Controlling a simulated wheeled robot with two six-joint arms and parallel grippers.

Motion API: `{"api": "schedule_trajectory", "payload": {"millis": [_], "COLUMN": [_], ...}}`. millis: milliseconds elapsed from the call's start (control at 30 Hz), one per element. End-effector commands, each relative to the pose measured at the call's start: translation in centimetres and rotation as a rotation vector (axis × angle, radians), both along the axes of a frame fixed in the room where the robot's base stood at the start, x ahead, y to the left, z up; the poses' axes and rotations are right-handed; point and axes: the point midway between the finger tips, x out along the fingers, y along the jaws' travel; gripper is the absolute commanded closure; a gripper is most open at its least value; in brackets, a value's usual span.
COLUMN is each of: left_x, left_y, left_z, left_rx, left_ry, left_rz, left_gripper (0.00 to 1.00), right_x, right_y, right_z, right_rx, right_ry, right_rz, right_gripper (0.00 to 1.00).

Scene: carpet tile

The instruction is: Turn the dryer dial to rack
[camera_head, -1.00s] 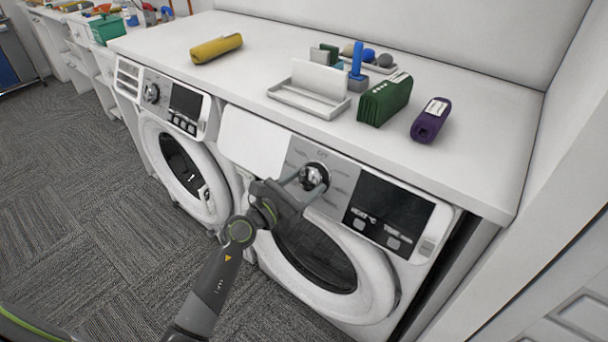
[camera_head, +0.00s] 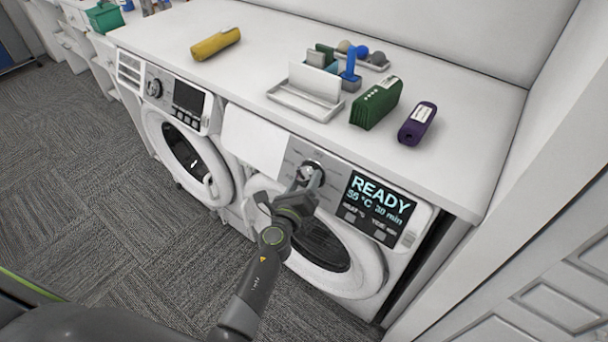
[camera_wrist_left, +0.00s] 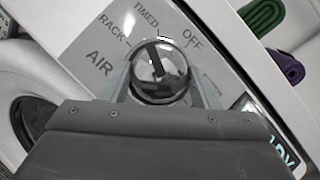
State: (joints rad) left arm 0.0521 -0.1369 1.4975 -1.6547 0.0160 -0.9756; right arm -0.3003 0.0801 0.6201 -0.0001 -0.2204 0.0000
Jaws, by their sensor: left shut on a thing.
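The dryer (camera_head: 372,281) is the front-loader on the right, with a grey panel and a lit display (camera_head: 378,207) reading READY, about 55 °C and 30 min. Its round chrome dial (camera_head: 312,165) sits left of the display. My left gripper (camera_head: 309,178) is shut on the dial, one finger on each side. The wrist view shows the dial (camera_wrist_left: 160,70) between the fingers, with AIR, RACK, TIMED and OFF printed around it. A dark bar on the dial leans up and slightly left, near TIMED; its exact setting is unclear. My right gripper is out of view.
A second front-loader (camera_head: 155,128) stands to the left. The white counter (camera_head: 250,75) above holds a yellow roll (camera_head: 215,44), a white tray (camera_head: 305,103), a green bundle (camera_head: 376,103) and a purple roll (camera_head: 417,124). Carpet (camera_head: 90,190) lies open at left.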

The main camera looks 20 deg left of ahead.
Motion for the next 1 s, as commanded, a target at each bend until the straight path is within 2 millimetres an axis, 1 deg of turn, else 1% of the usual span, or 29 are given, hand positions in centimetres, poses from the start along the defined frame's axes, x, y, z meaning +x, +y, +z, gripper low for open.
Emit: {"api": "schedule_trajectory", "payload": {"millis": [33, 500, 700, 1000], "left_x": [0.0, 0.0, 0.0, 0.1], "left_y": [-0.1, -0.2, -0.3, -0.3], "left_z": [0.3, 0.5, 0.4, 0.3], "left_rx": [-0.025, -0.232, -0.294, -0.325], "left_ry": [0.01, 0.085, 0.107, 0.117], "left_rz": [0.013, 0.125, 0.16, 0.175], "left_gripper": [0.67, 0.67, 0.67, 0.67], "right_x": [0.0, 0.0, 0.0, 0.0], "right_y": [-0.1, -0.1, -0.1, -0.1], "right_z": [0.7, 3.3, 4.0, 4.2], "right_rx": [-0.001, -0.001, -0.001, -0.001], "right_ry": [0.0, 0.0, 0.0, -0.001], "right_rz": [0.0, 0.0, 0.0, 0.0], "right_gripper": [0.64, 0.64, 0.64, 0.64]}}
